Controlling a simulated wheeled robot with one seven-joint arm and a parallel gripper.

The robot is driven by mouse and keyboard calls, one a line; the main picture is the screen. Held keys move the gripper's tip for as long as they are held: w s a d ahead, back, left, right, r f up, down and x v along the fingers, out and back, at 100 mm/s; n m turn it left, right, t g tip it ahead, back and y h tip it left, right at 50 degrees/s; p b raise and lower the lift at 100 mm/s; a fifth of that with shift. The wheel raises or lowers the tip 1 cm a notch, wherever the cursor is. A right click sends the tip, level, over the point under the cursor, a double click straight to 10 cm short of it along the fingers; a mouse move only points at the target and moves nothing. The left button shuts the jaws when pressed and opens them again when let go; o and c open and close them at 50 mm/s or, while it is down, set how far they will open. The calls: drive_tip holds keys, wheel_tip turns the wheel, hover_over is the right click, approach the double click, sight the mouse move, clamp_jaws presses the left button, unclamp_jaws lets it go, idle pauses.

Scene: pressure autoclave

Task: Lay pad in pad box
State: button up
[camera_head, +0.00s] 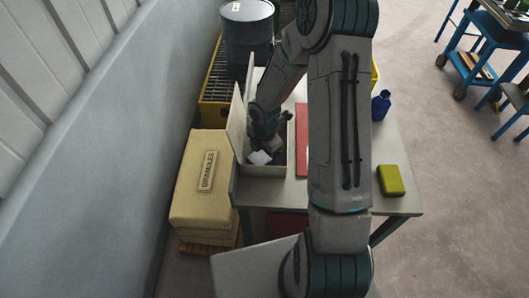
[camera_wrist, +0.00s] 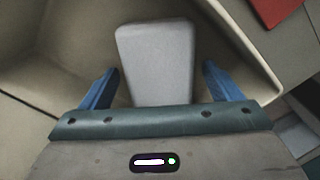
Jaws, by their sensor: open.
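The pad (camera_wrist: 156,60) is a pale grey rounded block in the wrist view. It lies inside the pad box (camera_wrist: 245,45), a beige open box whose walls surround it. In the head view the pad shows as a small white patch (camera_head: 259,157) within the box (camera_head: 262,172). The box stands on the left part of the table with its lid raised. My gripper (camera_wrist: 158,82) reaches down into the box. Its two blue fingers are open, one on each side of the pad, with visible gaps. In the head view my arm hides part of the table.
A yellow-green block (camera_head: 390,180) and a blue bottle (camera_head: 381,105) stand on the table (camera_head: 392,150) at right. A red flat item (camera_head: 302,135) lies beside the box. A yellow labelled case (camera_head: 203,180) sits left of the table, near the wall. A dark drum (camera_head: 246,38) stands behind.

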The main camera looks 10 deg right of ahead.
sight(265, 154)
wheel_tip(265, 154, up, 12)
drive_tip(key=s+r+m+t, duration=0.3)
drive_tip(key=s+r+m, duration=1.5)
drive_tip(key=m, duration=0.5)
drive_tip(key=shift+s+d+r+t, duration=0.15)
drive_tip(key=shift+d+r+t, duration=0.25)
drive_tip(key=shift+d, duration=0.05)
